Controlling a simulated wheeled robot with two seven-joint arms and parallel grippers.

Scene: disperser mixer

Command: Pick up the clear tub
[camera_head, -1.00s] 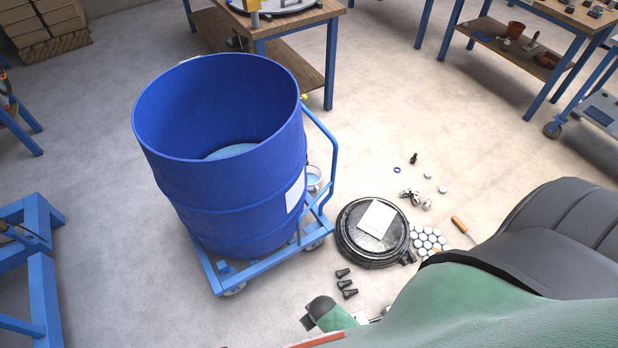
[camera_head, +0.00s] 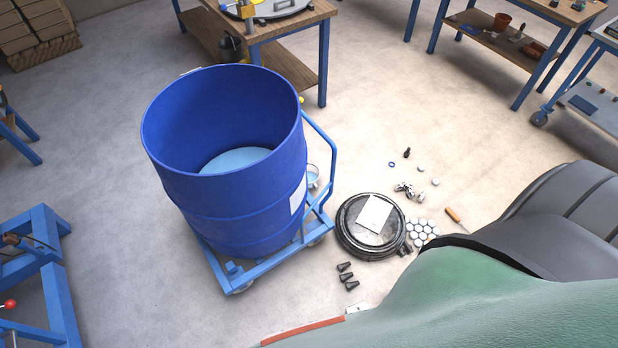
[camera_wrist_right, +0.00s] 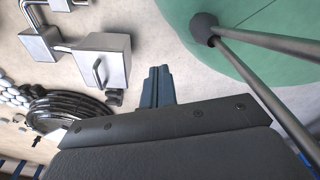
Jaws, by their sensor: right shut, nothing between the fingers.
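The clear tub (camera_head: 313,177) is a small see-through container with something pale blue in it. It shows in the head view just right of the blue drum, behind the blue trolley's upright handle, and is partly hidden by the drum and the handle. I cannot tell what it stands on. My right gripper (camera_wrist_right: 157,88) shows in the right wrist view, its dark fingers together and empty above the floor. The tub is not seen in that view. Neither gripper shows in the head view.
A big open blue drum (camera_head: 225,215) stands on a blue trolley (camera_head: 275,262). A round black lid (camera_head: 352,243) with a white sheet, bottle caps and small fittings lie on the floor. A large green surface (camera_head: 470,305) fills the lower right.

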